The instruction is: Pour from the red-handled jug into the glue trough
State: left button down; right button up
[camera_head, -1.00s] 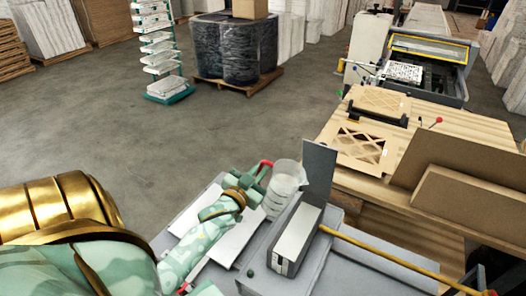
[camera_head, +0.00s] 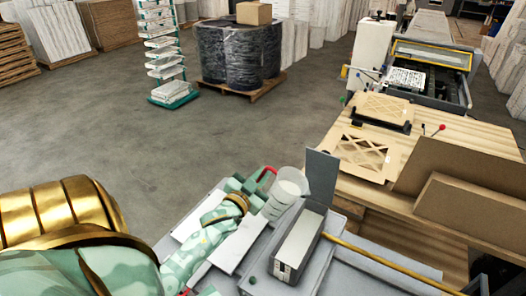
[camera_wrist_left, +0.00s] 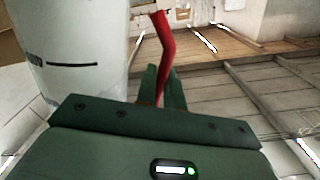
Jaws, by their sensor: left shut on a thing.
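The jug (camera_head: 286,192) is translucent white with a red handle (camera_head: 266,174). It is held off to the left of the trough's far end and leans right, its rim toward the upright grey plate. My left gripper (camera_head: 252,184) is shut on the red handle. In the left wrist view the handle (camera_wrist_left: 166,50) rises between my green fingers (camera_wrist_left: 163,85), and the jug wall (camera_wrist_left: 70,55) with a black mark fills the left. The glue trough (camera_head: 298,243) looks like the long grey box with a white top face. My right gripper is not in view.
An upright grey plate (camera_head: 320,178) stands at the trough's far end. A yellow bar (camera_head: 375,257) runs right from it. A wooden bench (camera_head: 430,150) with filter frames (camera_head: 360,158) and brown boards (camera_head: 470,185) stands to the right. Open floor lies beyond.

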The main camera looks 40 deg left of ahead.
pick_arm(q)
jog(key=shift+r+m+p, duration=0.45)
jog(key=shift+r+m, duration=0.1)
jog(key=shift+m, duration=0.45)
dwell(1.1)
jog(key=shift+d+r+m, duration=0.15)
jog(key=shift+d+m, duration=0.05)
jog(key=shift+m, duration=0.6)
dwell(0.4)
jog(key=shift+w+d+m, duration=0.15)
jog(key=shift+d+m, duration=0.3)
jog(key=shift+m, duration=0.75)
dwell(1.7)
jog(key=shift+w+d+m, duration=0.1)
jog(key=shift+d+m, duration=0.25)
jog(key=shift+m, duration=0.25)
dwell(1.2)
